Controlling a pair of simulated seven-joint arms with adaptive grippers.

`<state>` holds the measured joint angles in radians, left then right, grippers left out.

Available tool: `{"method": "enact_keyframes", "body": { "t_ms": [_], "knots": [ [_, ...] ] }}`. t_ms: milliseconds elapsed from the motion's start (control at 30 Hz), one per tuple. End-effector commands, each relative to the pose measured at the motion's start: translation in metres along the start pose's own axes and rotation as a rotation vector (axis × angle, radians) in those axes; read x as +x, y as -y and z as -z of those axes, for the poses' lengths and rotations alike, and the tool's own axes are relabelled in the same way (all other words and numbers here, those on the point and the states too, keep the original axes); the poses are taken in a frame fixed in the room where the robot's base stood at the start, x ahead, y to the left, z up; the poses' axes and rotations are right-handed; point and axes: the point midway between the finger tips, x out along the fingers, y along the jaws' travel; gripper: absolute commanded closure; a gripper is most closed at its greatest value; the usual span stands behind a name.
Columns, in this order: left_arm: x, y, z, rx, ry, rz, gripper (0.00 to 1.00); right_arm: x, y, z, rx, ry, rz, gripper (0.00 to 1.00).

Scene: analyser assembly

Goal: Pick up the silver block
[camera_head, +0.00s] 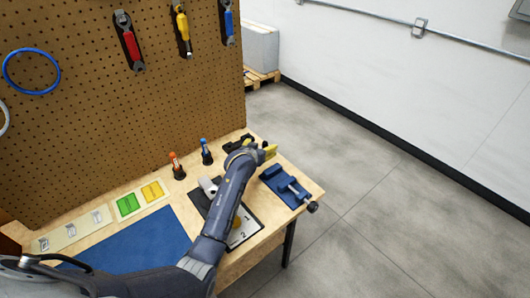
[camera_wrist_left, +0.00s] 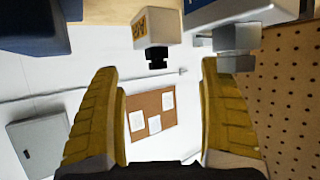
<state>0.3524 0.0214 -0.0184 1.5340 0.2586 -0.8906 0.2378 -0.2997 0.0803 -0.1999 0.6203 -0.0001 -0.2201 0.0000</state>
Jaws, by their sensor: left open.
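My left gripper (camera_head: 264,152) is open, its yellow fingers over the far right part of the workbench. In the wrist view the fingers (camera_wrist_left: 160,105) are spread with nothing between them. That view appears upside down, with the bench at the top. A grey-silver block-like part (camera_wrist_left: 237,38) hangs into the wrist view at upper right, beyond the right finger; I cannot tell if it is the silver block. A pale part with a yellow label and black knob (camera_wrist_left: 157,35) is beside it. Several small silver pieces (camera_head: 71,229) lie on the pale left tray in the head view. My right gripper is not in view.
A blue vise (camera_head: 284,187) stands at the bench's right edge. Orange (camera_head: 176,166) and blue (camera_head: 206,152) upright tools stand near the pegboard (camera_head: 100,130). A white cylinder (camera_head: 208,186) lies beside my forearm. The blue mat (camera_head: 135,248) is bare where visible.

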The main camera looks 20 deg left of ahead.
Motion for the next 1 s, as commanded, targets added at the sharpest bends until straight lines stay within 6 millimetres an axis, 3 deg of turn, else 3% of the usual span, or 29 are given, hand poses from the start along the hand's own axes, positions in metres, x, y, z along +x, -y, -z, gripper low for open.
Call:
{"method": "enact_keyframes", "body": {
  "t_ms": [500, 933, 1000],
  "knots": [
    [0.045, -0.005, 0.001, 0.000, 0.001, 0.000, 0.22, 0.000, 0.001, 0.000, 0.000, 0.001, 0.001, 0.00],
    [0.052, -0.005, 0.001, 0.000, 0.000, 0.000, 0.21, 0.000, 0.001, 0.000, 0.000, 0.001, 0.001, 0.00],
    [0.052, -0.005, 0.001, 0.000, 0.001, 0.000, 0.30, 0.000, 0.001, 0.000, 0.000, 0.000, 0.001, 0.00]
  ]
}}
